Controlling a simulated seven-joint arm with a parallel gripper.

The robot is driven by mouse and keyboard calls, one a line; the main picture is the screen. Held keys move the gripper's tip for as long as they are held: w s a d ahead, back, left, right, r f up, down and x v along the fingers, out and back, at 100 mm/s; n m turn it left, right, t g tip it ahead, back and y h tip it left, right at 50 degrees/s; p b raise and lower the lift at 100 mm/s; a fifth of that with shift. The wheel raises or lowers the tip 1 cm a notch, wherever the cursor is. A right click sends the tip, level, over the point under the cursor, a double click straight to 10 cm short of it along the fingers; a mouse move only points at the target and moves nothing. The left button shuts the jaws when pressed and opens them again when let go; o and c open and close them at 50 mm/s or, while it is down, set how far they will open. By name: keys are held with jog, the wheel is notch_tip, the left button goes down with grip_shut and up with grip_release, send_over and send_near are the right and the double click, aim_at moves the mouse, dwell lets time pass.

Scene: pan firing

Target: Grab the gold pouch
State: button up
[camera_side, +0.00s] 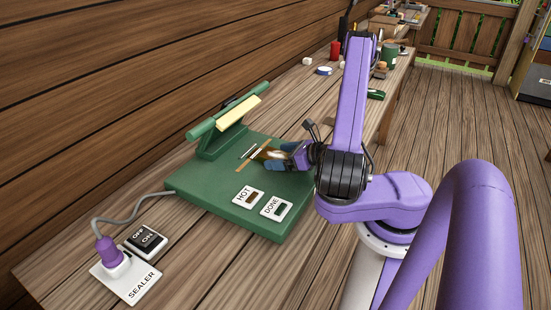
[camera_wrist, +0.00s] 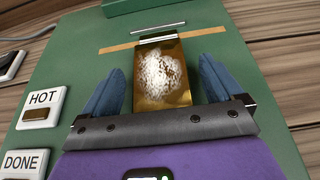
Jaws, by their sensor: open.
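The gold pouch (camera_wrist: 163,98) lies on the green sealer base (camera_wrist: 82,50) with a white, speckled patch on it. In the wrist view its far end reaches over the tan strip and near the thin metal bar. My gripper (camera_wrist: 160,85) is open, with one blue finger on each side of the pouch and green base showing in the gaps. In the side view my gripper (camera_side: 280,155) is low over the base and the pouch (camera_side: 268,153) is partly hidden by it.
The sealer's lid (camera_side: 229,118) stands raised behind the pouch. HOT (camera_side: 248,197) and DONE (camera_side: 276,207) indicators sit on the base's front. A SEALER switch panel (camera_side: 126,277) with a purple plug is at left. A wooden wall runs behind the bench.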

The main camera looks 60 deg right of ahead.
jog(key=shift+w+f, duration=0.1)
jog(key=shift+w, duration=0.15)
jog(key=c, duration=1.1)
jog(key=shift+o, duration=0.2)
